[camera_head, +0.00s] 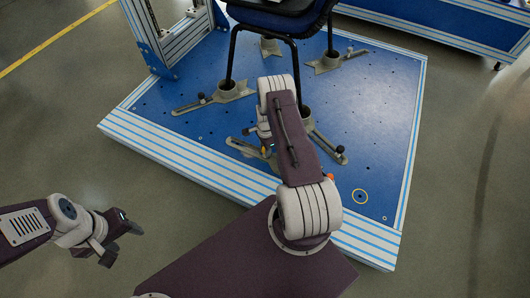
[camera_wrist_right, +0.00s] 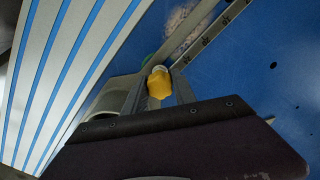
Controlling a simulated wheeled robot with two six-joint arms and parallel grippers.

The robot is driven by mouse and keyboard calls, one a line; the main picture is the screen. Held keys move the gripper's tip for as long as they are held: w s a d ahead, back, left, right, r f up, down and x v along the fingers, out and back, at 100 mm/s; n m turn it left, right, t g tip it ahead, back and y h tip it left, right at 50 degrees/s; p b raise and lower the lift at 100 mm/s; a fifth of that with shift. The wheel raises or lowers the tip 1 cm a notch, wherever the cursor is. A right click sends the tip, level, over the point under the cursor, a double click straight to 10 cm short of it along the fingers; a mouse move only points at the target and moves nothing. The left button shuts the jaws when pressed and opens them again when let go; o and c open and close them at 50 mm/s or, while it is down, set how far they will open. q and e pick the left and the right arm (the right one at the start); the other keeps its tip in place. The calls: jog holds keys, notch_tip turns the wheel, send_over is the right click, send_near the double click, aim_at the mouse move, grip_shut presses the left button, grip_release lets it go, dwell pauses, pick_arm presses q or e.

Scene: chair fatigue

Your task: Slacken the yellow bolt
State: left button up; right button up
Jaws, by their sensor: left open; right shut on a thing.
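The yellow bolt (camera_wrist_right: 159,84) sits between the two fingers of my right gripper (camera_wrist_right: 160,92) in the right wrist view, and the fingers are shut on it. In the head view the right gripper (camera_head: 266,150) is low over the blue platform, mostly hidden behind my own arm, beside a grey clamp foot at the platform's near side. My left gripper (camera_head: 122,228) is open and empty over the floor, left of the platform.
A chair (camera_head: 286,22) stands on the blue platform (camera_head: 378,110), its legs in grey clamp feet with dark knobs (camera_head: 340,149). The platform has a striped metal edge (camera_head: 185,159). An upright metal frame (camera_head: 178,40) rises at the back left. The floor at left is clear.

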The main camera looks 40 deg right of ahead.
jog(key=shift+n, duration=0.3)
jog(key=shift+n, duration=1.3)
jog(key=o, duration=0.7)
jog(key=shift+o, duration=0.2)
notch_tip(320, 180, up, 9)
jog(key=p, duration=0.6)
jog(key=shift+r, duration=0.1)
